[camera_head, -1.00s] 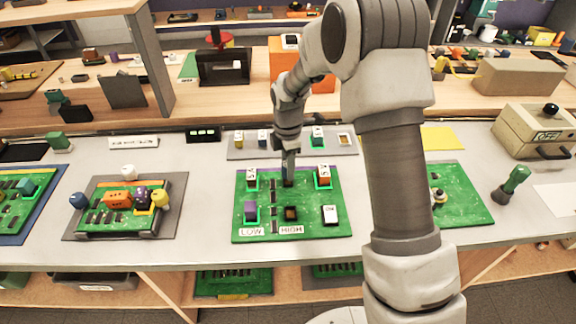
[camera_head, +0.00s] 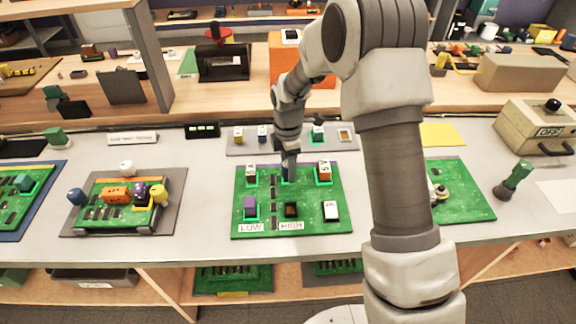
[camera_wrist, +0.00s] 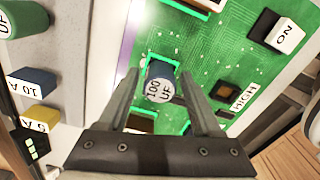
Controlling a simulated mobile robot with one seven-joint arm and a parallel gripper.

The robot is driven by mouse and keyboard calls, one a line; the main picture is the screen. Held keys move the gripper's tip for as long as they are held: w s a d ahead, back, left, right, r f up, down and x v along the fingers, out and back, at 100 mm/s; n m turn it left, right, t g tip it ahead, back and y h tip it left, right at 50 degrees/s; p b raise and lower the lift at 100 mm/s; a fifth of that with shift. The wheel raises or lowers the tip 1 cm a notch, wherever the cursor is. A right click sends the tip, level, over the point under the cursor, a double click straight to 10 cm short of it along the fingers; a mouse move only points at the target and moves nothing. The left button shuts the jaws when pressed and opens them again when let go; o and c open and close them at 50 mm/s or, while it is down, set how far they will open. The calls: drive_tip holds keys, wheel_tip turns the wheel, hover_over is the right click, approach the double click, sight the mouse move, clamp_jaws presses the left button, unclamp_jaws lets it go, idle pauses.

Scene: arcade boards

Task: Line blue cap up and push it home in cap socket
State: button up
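The blue cap (camera_wrist: 159,88), a cylinder with a white "100 UF" top, stands at a bright-green-edged cap socket (camera_wrist: 149,62) on the green board. In the head view the blue cap (camera_head: 289,173) shows near the middle of the board's far side. My gripper (camera_wrist: 161,76) is around the cap, one finger on each side, with a visible gap on both sides, so it looks open. In the head view my gripper (camera_head: 289,155) is directly above the cap. The cap's lower end is hidden, so I cannot tell how deep it sits.
The green board (camera_head: 310,203) also holds a purple block (camera_head: 250,206), a dark square socket (camera_head: 291,211) and a white ON switch (camera_head: 330,210). A grey tray (camera_head: 300,147) with small parts lies behind. Another board (camera_head: 130,203) with coloured parts stands left.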

drive_tip(key=shift+o, duration=0.5)
drive_tip(key=s+d+r+m+t+p, duration=0.1)
drive_tip(key=s+r+m, duration=0.1)
drive_tip(key=r, duration=1)
drive_tip(key=s+d+r+m+p, duration=0.2)
drive_tip(key=s+r, duration=0.1)
drive_tip(key=r, duration=0.9)
drive_tip(key=s+d+r+m+t, duration=0.2)
drive_tip(key=s+d+r+m, duration=0.1)
drive_tip(key=s+m, duration=0.5)
drive_tip(key=s+d+r+m+t+p, duration=0.1)
drive_tip(key=s+d+r+m+t, duration=0.1)
drive_tip(key=s+m, duration=0.7)
drive_tip(key=s+d+r, duration=0.1)
drive_tip(key=s+d, duration=0.1)
drive_tip(key=s, duration=0.3)
drive_tip(key=shift+s+d+r+t, duration=0.15)
drive_tip(key=shift+d+r+t, duration=0.15)
drive_tip(key=shift+r, duration=0.1)
